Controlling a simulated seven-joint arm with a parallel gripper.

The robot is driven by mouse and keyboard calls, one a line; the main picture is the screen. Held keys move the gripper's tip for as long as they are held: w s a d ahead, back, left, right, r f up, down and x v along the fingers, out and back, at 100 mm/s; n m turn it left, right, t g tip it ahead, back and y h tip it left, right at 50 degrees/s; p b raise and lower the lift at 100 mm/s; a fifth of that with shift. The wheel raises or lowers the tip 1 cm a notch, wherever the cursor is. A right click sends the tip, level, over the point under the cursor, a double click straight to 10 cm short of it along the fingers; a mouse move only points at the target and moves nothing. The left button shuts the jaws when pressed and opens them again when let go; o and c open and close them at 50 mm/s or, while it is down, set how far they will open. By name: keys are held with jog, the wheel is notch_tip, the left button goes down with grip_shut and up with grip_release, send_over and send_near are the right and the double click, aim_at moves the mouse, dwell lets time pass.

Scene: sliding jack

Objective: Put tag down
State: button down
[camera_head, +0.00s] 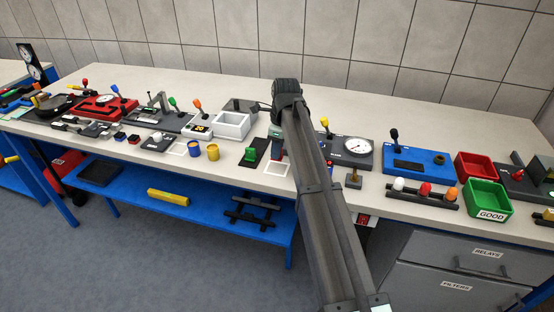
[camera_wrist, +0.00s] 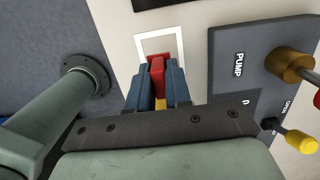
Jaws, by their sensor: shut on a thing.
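The tag is taken to be the red piece (camera_wrist: 157,76) between my fingers in the wrist view. It also shows as a small red patch (camera_head: 279,155) in the head view, partly hidden by my arm. My gripper (camera_wrist: 157,82) is shut on it, with a blue-grey finger on each side. A white square outline (camera_wrist: 181,42) on the bench lies just beyond the fingertips, and the red piece overlaps its near part in the picture. The outline also shows in the head view (camera_head: 272,174). I cannot tell whether the piece touches the bench.
The grey PUMP panel (camera_wrist: 250,70) stands close right of my gripper, with a brass knob (camera_wrist: 290,64) and a yellow-tipped lever (camera_wrist: 299,141). A black plate with a green knob (camera_head: 251,154) is to the left. Bare bench (camera_head: 230,176) lies in front.

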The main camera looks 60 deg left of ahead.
jog(key=shift+f, duration=2.05)
jog(key=c, duration=1.1)
grip_release()
jog(key=shift+f, duration=0.1)
jog(key=shift+o, duration=0.2)
jog(key=r, duration=0.8)
jog(key=w+d+r, duration=0.1)
jog(key=r, duration=0.3)
jog(key=shift+r, duration=0.1)
